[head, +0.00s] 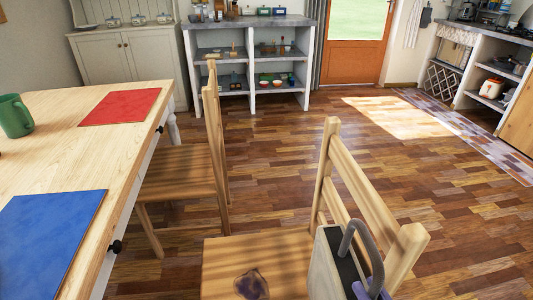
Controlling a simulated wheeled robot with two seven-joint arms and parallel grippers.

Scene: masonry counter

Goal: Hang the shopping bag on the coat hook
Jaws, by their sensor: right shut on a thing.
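What looks like the shopping bag (329,262), a pale-sided shape with a dark top and a thick grey loop handle (347,238), shows at the lower right, overlapping the near chair's backrest. Its lower part is cut off by the frame. My right gripper (372,286) appears as a blue-purple part at the bottom edge, against the handle side; it is shut on the bag, though the fingertips are mostly hidden. My left gripper is not in view. I cannot make out a coat hook.
A near wooden chair (225,262) bears a dark purple patch or object (251,285). Another chair (178,172) stands by the table (105,145) at left. Open wooden floor (300,150) leads to shelves (250,65) and an orange door (352,62). Cloths (412,24) hang beside it.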

